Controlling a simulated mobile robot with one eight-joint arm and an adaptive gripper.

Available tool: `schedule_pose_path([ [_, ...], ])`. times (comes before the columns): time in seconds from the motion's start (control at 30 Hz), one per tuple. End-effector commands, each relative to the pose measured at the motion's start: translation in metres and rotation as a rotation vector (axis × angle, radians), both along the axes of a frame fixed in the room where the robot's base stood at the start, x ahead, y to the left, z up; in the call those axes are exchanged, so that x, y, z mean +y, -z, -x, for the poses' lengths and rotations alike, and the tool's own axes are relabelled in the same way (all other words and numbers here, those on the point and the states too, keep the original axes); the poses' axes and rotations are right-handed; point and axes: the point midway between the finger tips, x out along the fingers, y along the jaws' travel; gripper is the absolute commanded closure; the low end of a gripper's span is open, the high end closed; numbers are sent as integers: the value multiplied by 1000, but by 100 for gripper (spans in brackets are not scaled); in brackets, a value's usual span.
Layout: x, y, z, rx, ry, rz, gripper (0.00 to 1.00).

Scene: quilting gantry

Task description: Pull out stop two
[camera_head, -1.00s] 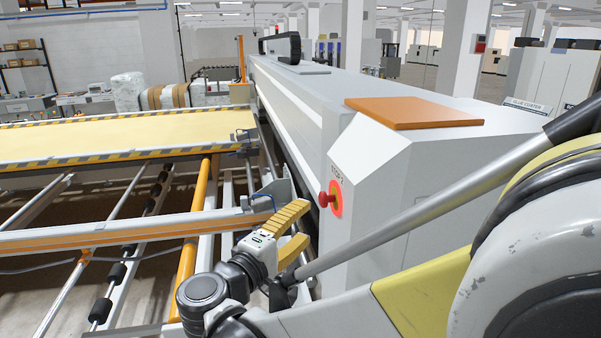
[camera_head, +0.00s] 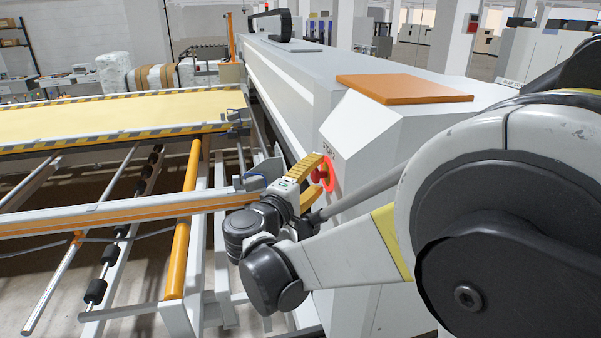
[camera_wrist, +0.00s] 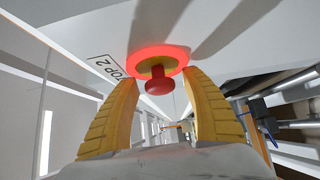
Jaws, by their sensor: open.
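Stop two is a red mushroom button (camera_head: 319,174) on a yellow base with a glowing red ring, on the light grey end housing. In the wrist view the red button (camera_wrist: 159,80) sits at the top middle, beside a label (camera_wrist: 106,70) that reads "TOP 2" where it shows. My gripper (camera_head: 318,180) is at the button with its yellow fingers apart. In the wrist view the fingers (camera_wrist: 160,95) stand left and right of the button, with gaps on both sides. The button is not gripped.
The grey machine housing (camera_head: 390,135) with an orange pad (camera_head: 403,89) on top fills the right of my gripper. The quilting bed (camera_head: 110,115) and its orange-edged rail (camera_head: 120,211) lie to the left.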

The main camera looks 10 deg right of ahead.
Motion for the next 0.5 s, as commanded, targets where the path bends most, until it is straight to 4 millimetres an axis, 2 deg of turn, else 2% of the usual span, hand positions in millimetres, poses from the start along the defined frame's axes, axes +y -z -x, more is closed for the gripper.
schedule_pose_path([
  [0.1, 0, 0, 0, 0, 0, 0, 45],
  [0.3, 0, 0, 0, 0, 0, 0, 100],
  [0.5, 2, 0, 0, 0, 0, 0, 100],
])
